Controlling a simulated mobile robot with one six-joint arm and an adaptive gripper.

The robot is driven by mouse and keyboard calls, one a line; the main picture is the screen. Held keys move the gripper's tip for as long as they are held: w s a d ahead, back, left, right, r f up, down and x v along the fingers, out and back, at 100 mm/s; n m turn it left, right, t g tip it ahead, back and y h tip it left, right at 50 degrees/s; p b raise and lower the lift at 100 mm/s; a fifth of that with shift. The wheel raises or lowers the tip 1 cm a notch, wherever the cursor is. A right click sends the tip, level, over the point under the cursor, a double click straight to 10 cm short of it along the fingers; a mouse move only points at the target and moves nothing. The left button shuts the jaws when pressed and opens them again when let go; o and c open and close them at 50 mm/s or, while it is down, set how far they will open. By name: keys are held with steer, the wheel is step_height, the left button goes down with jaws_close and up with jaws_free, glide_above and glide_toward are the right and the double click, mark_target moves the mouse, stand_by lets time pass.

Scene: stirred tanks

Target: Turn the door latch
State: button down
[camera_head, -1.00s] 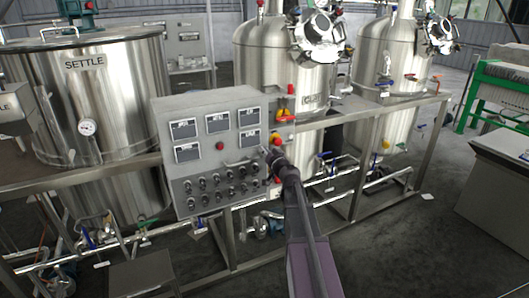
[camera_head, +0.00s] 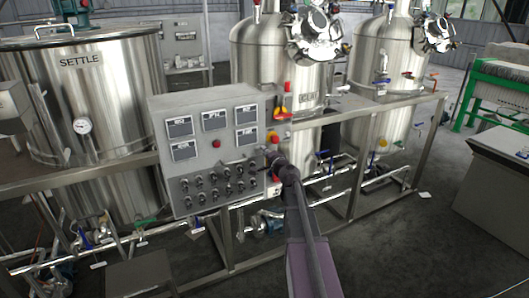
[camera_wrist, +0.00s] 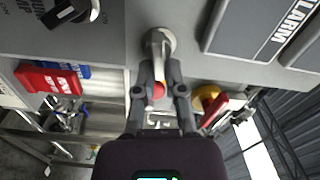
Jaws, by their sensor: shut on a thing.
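The door latch (camera_wrist: 159,43) is a small silver lever on the grey face of the control cabinet, seen at the upper middle of the wrist view. My gripper (camera_wrist: 158,84) has its two dark fingers closed on either side of the lever's arm. A small red thing shows between the fingers. In the head view my gripper (camera_head: 269,156) is at the right edge of the grey control cabinet (camera_head: 160,124). It hides the latch there, so the latch's angle is hard to tell from that view.
The cabinet front carries several dark switches (camera_head: 213,187) and labelled panels. A red and yellow switch (camera_head: 281,112) sits just right of the cabinet. Steel frame rails (camera_head: 375,112) and tanks (camera_head: 105,95) stand close around.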

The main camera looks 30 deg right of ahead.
steer(key=shift+f+m, duration=0.15)
steer(key=shift+m, duration=1.05)
steer(key=c, duration=0.7)
jaws_free()
steer(key=shift+w+a, duration=0.1)
steer(key=shift+s, duration=6.05)
